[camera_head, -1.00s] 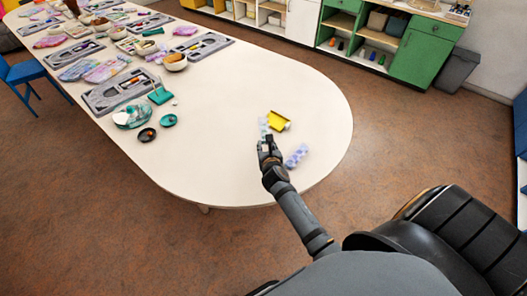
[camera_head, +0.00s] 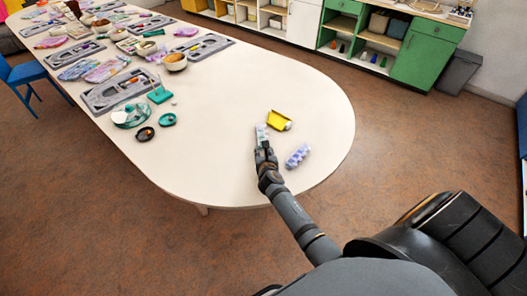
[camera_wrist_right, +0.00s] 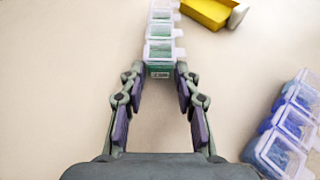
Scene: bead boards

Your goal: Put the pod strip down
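A pod strip with pale lids and green contents (camera_head: 261,132) lies on the white table near its rounded end. It also shows in the right wrist view (camera_wrist_right: 161,35), running up past the top edge. My right gripper (camera_head: 264,150) is at its near end. My left gripper is in neither view.
A second pod strip, blue-violet (camera_head: 297,156), lies to the right of the gripper and also shows in the right wrist view (camera_wrist_right: 290,130). A yellow container (camera_head: 279,120) lies just beyond. Grey trays and bowls crowd the table's far left; the middle is clear.

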